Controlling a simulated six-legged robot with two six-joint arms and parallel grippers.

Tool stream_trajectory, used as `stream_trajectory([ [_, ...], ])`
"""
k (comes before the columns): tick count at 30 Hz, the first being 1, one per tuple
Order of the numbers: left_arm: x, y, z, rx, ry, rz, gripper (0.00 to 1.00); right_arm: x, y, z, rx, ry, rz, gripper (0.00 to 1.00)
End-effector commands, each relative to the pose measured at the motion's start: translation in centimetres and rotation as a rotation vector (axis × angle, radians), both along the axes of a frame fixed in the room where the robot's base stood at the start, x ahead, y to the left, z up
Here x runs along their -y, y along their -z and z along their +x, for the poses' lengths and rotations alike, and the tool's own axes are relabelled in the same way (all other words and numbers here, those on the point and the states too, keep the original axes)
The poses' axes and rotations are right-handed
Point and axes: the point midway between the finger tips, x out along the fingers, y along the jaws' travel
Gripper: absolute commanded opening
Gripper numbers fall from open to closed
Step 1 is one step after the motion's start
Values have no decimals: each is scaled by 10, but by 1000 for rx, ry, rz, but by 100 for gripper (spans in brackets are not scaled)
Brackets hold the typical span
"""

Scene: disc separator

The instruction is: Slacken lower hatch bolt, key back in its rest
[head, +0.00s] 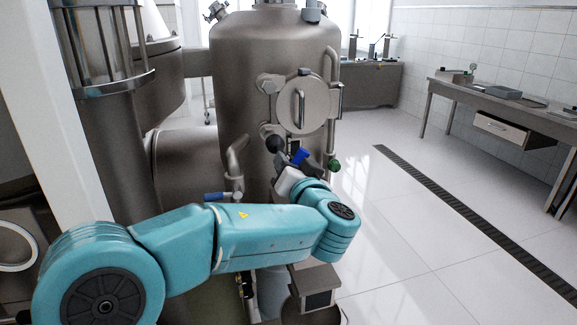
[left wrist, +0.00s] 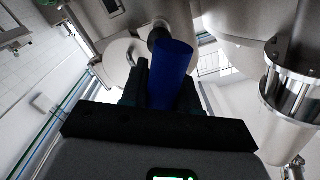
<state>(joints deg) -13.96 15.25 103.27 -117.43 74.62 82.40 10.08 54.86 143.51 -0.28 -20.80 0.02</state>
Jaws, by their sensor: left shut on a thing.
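My left gripper (head: 304,164) is shut on a blue handle (head: 300,155), which I take to be the key, in front of the tank just below the round hatch (head: 301,106). In the left wrist view the blue handle (left wrist: 172,72) stands between the dark fingers of my gripper (left wrist: 160,94). A dark round end (left wrist: 158,30) shows beyond the handle; I cannot tell whether they touch. In the head view a dark knob (head: 275,143) sits at the hatch's lower left, likely the lower bolt. The key's far end and its rest cannot be made out. My right gripper is out of view.
The steel tank (head: 240,80) stands straight ahead. A blue-handled valve (head: 217,196) and a bent pipe (head: 236,160) are to the left of the gripper. A green knob (head: 334,165) is close on the right. The tiled floor farther right is clear up to a bench (head: 500,100).

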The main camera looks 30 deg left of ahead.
Motion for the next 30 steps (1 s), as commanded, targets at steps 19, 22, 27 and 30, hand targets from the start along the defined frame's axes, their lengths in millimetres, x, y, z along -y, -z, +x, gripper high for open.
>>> stream_trajectory([
  [19, 0, 0, 0, -688, 1, 572, 0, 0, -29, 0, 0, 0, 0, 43],
  [22, 0, 0, 0, -686, 0, 571, 0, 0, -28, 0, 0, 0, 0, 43],
  [27, 0, 0, 1, -685, 2, 570, 0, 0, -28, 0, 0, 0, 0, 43],
  [30, 0, 0, 0, -685, 2, 570, 0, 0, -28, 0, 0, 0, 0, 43],
])
